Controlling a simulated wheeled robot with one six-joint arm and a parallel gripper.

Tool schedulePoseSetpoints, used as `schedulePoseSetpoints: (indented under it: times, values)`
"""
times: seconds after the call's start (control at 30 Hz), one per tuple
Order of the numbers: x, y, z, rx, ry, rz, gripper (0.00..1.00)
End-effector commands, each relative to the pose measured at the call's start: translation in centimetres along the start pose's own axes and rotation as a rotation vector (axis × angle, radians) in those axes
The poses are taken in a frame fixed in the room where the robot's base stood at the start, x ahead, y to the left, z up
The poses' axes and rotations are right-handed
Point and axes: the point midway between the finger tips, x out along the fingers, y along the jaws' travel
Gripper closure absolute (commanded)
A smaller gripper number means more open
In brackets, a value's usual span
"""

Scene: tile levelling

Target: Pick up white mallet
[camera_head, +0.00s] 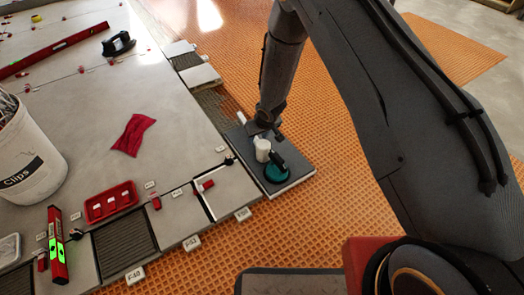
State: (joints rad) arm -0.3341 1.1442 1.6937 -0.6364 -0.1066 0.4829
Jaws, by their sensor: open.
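The white mallet's pale cylindrical head (262,151) shows on a dark grey tile (297,181) near the centre. Its handle is not clearly visible. A small pale piece (241,117) shows just left of my gripper, and I cannot tell whether it belongs to the mallet. My gripper (265,132) is open, pointing down, just behind and above the white head in the picture. The small dark fingers partly cover this area, and I cannot tell whether they touch the mallet.
A teal suction cup (276,174) with a black handle sits close to the mallet's right. A white clips bucket (30,165), red tray (111,202), red cloth (133,135) and level (57,245) lie left. Orange matting (345,215) is open at right.

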Motion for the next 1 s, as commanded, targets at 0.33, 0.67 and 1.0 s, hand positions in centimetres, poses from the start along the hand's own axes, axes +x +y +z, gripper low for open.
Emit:
schedulePoseSetpoints:
  times: [0.33, 0.67, 1.0]
  values:
    - [3.6, 0.5, 0.1, 0.000, -0.001, 0.001, 0.59]
    - [6.1, 0.6, 0.0, 0.000, -0.001, 0.002, 0.59]
    - [6.0, 0.6, 0.0, 0.000, -0.001, 0.002, 0.78]
